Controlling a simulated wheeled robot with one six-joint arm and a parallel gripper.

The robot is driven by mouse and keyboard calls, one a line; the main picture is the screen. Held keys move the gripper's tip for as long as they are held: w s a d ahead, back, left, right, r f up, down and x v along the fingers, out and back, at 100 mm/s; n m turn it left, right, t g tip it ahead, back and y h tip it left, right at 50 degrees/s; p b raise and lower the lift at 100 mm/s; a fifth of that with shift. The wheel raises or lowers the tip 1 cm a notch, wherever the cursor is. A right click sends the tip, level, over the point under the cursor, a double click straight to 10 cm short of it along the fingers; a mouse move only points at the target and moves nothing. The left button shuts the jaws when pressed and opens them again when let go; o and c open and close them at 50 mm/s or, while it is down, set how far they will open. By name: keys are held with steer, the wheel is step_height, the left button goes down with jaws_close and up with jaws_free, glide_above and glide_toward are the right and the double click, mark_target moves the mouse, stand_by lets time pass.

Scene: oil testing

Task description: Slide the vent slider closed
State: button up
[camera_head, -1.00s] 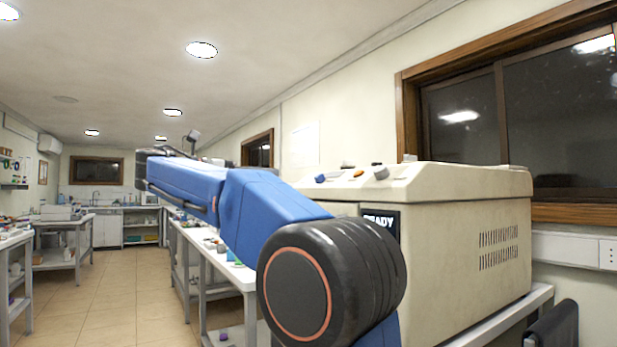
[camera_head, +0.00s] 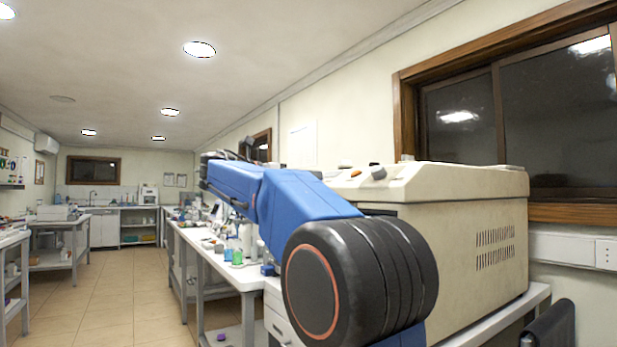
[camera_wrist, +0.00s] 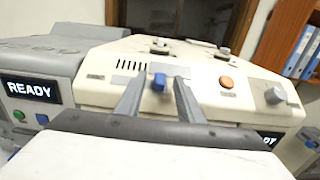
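A beige test machine (camera_head: 460,245) stands on a bench at the right of the head view. Its sloping top panel (camera_wrist: 208,92) fills the middle of the wrist view. A small blue knob (camera_wrist: 159,82), which looks like the vent slider's handle, stands on this panel near a row of dark vent slots (camera_wrist: 131,65). My gripper (camera_wrist: 160,85) is open, its two grey fingers pointing at the panel on either side of the blue knob in the picture. I cannot tell whether they touch it. My arm hides part of the machine in the head view.
An orange button (camera_wrist: 226,82) and a grey knob (camera_wrist: 275,95) sit right of the blue knob. A grey device with a READY screen (camera_wrist: 30,89) stands at the left. Blue binders (camera_wrist: 300,48) are at the right. A long bench (camera_head: 205,250) holds several small items.

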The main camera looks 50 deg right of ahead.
steer(key=shift+s+d, duration=0.1)
steer(key=shift+d, duration=0.25)
jaws_close()
steer(key=w+d, duration=0.1)
steer(key=w, duration=0.6)
steer(key=shift+d, duration=0.3)
steer(key=shift+w+r, duration=0.1)
steer(key=shift+w, duration=0.05)
jaws_free()
steer(key=shift+w, duration=0.1)
